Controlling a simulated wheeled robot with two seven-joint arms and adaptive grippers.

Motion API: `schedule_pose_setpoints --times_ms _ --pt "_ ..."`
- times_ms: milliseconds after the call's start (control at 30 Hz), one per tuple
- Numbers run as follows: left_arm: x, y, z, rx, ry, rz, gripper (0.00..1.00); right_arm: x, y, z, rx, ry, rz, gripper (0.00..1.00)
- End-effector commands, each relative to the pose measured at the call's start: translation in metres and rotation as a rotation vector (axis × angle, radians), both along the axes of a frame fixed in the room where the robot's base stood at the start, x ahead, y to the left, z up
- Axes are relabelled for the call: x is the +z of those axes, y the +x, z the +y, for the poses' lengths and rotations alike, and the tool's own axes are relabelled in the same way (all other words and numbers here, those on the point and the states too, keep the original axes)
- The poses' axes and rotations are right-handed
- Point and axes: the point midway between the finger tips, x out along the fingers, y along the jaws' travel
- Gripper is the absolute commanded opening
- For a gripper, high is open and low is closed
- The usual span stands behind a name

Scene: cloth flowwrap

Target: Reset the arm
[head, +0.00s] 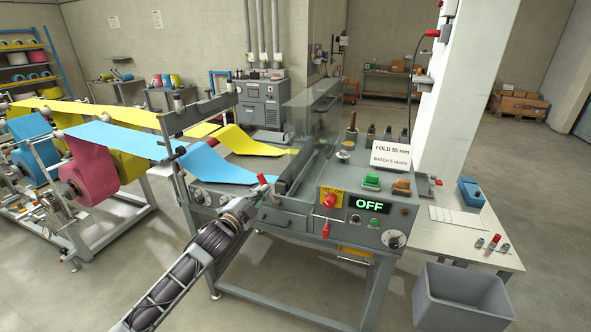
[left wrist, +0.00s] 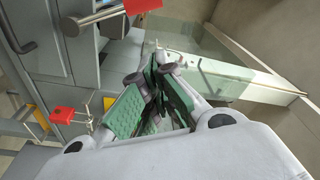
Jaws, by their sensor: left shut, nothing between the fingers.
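My left arm comes in from the lower left of the head view. Its gripper (head: 258,192) is in front of the grey wrapping machine (head: 290,215), near the machine's left-hand edge and the end of the blue cloth (head: 215,172). In the left wrist view the green-padded fingers of the left gripper (left wrist: 155,90) are together, with nothing between them. A red-tipped handle (left wrist: 100,10) and a red knob (left wrist: 62,115) of the machine show to the left of the fingers. My right gripper is in neither view.
The machine's front panel has a red knob (head: 330,199), a display (head: 369,205) reading OFF and a sign (head: 392,156) reading FOLD 55 mm. A clear guard (head: 310,115) stands over the machine. A grey bin (head: 462,297) is at lower right. Cloth rolls (head: 88,175) stand left.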

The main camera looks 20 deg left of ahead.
Motion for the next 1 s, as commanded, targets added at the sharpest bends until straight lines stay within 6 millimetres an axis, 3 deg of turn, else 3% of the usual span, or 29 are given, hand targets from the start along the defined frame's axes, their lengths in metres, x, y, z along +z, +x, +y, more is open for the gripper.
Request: schedule_pose_setpoints --times_ms 567,867,1000 --pt "-0.004 0.001 0.002 -0.008 -0.162 0.03 0.0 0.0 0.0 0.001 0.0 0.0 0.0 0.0" --pt "-0.069 0.014 0.04 0.061 -0.257 0.141 0.0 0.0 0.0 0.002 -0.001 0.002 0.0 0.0" --pt "-0.115 0.017 0.065 0.112 -0.292 0.211 0.0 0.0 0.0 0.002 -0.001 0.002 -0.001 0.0"
